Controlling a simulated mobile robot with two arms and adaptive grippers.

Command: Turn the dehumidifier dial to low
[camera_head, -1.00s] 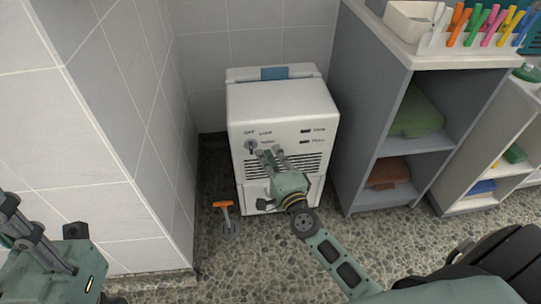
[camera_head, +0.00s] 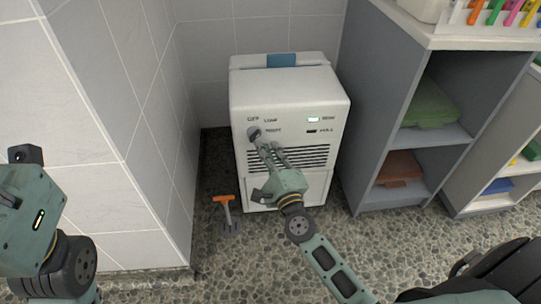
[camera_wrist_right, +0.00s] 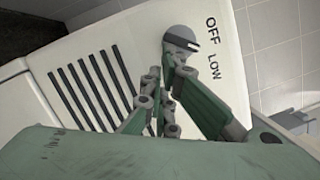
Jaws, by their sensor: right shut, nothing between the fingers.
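The white dehumidifier (camera_head: 289,95) stands on the floor against the tiled back wall. Its grey dial (camera_head: 254,133) is at the front panel's upper left, by the OFF, LOW and HIGH labels. The dial (camera_wrist_right: 180,42) also shows in the right wrist view, its dark pointer bar toward the OFF/LOW side; the exact setting is unclear. My right gripper (camera_head: 265,147) is shut and empty, its tips just below the dial; whether they touch it is unclear. My left gripper (camera_head: 30,210) is at the left edge, its fingers not clearly visible.
An indicator light (camera_head: 313,119) on the panel is lit. A small orange-handled tool (camera_head: 224,199) is on the pebbled floor left of the dehumidifier. A tiled wall corner (camera_head: 150,170) is at left; a grey shelf unit (camera_head: 370,115) with folded towels stands close at right.

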